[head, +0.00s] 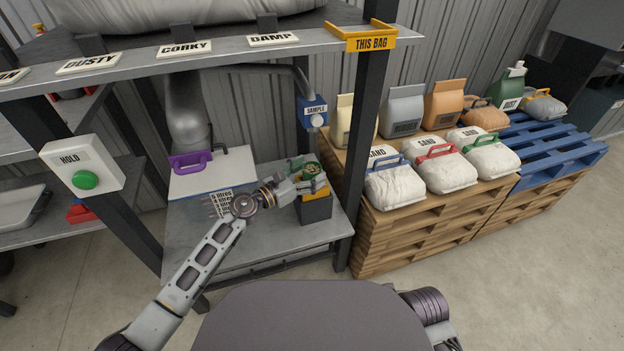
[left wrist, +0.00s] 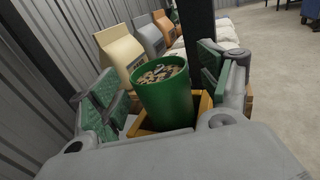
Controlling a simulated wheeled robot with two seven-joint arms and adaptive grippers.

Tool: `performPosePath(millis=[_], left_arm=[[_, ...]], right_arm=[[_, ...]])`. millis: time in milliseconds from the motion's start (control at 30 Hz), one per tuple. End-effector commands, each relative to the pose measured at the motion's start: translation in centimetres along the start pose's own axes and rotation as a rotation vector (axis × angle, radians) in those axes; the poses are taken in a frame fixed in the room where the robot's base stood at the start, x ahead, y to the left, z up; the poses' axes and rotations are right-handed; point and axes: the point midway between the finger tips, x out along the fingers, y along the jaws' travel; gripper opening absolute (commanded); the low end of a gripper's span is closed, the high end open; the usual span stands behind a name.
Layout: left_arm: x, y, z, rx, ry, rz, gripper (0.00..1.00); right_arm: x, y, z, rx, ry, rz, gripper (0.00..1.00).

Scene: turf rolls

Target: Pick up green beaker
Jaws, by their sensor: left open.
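The green beaker (left wrist: 164,104) is upright and filled with light and dark bits. In the left wrist view it stands between the two fingers of my left gripper (left wrist: 155,92), which is open around it with gaps showing at both sides. In the head view the beaker (head: 309,169) is small and partly covered by my left gripper (head: 306,177), above a dark box with an orange-yellow top (head: 316,208) on the metal bench. The beaker's base is hidden by the orange-yellow rim and my gripper. My right gripper is out of view.
A blue SAMPLE dispenser (head: 314,112) hangs behind and above the beaker. A shelf edge with labels (head: 190,50) crosses overhead and a dark post (head: 366,140) stands right. Bags of sand (head: 395,186) sit on pallets.

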Motion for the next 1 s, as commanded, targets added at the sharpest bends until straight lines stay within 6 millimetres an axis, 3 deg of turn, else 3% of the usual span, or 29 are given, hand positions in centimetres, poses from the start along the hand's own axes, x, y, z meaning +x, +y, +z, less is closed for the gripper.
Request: performPosePath(millis=[200,667,1000], left_arm=[[1.22,-0.05,-0.04,0.000,0.000,0.000,0.77],[1.24,-0.04,-0.02,0.000,0.000,0.000,0.77],[1.23,-0.03,-0.02,0.000,0.000,0.000,0.34]], right_arm=[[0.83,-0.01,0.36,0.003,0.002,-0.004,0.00],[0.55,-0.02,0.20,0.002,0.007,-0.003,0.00],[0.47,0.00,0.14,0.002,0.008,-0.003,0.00]])
